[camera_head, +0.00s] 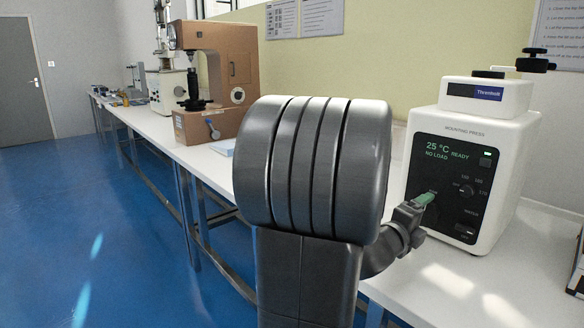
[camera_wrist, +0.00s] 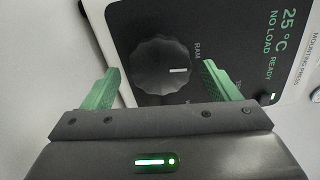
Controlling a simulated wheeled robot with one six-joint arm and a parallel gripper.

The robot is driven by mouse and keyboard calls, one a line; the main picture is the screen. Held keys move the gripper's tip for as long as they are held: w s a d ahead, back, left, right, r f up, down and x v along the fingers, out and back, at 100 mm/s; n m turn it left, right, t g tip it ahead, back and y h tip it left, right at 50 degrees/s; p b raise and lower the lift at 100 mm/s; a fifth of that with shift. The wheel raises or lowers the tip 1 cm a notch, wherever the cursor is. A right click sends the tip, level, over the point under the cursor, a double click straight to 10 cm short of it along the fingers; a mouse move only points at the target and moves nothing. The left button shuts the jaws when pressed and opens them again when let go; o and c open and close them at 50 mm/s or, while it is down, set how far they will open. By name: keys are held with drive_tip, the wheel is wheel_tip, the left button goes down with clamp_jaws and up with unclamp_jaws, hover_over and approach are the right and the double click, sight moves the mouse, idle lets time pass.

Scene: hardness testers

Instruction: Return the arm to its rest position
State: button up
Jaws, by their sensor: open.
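My gripper (camera_head: 424,199) is in front of the lower left of the white mounting press (camera_head: 520,150), close to its black front panel. In the wrist view, my gripper (camera_wrist: 160,90) is open, with its two green fingers apart. A dark round knob (camera_wrist: 162,66) with a white mark lies between and beyond the fingers, and no contact with it can be made out. In the head view my arm hides that knob. The panel display reads 25 °C, NO LOAD, READY. My dark arm fills the middle of the head view and reaches right, toward the press.
The long white bench (camera_head: 455,285) runs from front right to back left. A brown hardness tester (camera_head: 228,72) stands on it left of my arm, with a paler machine (camera_head: 172,92) behind. A dark-edged object (camera_head: 577,270) sits at the right edge. The blue floor (camera_head: 80,220) at left is clear.

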drive_tip(key=p+v, duration=0.1)
drive_tip(key=v, duration=1)
drive_tip(key=shift+s+a, duration=0.2)
drive_tip(key=shift+a, duration=0.1)
drive_tip(key=b+x, duration=0.1)
drive_tip(key=x, duration=1.3)
drive_tip(key=shift+d+b, duration=0.1)
drive_tip(key=shift+b, duration=0.2)
drive_tip(key=shift+s+m, duration=0.15)
drive_tip(key=shift+m, duration=0.85)
drive_tip(key=m+b, duration=0.1)
drive_tip(key=m, duration=0.1)
drive_tip(key=shift+m, duration=0.3)
drive_tip(key=m, duration=0.5)
drive_tip(key=m+p, duration=0.1)
drive_tip(key=m, duration=0.2)
drive_tip(key=m+p, duration=0.1)
drive_tip(key=m, duration=0.2)
drive_tip(key=shift+a, duration=0.25)
drive_tip(key=shift+m+p, duration=1.2)
drive_tip(key=shift+m, duration=0.3)
drive_tip(key=shift+f, duration=0.15)
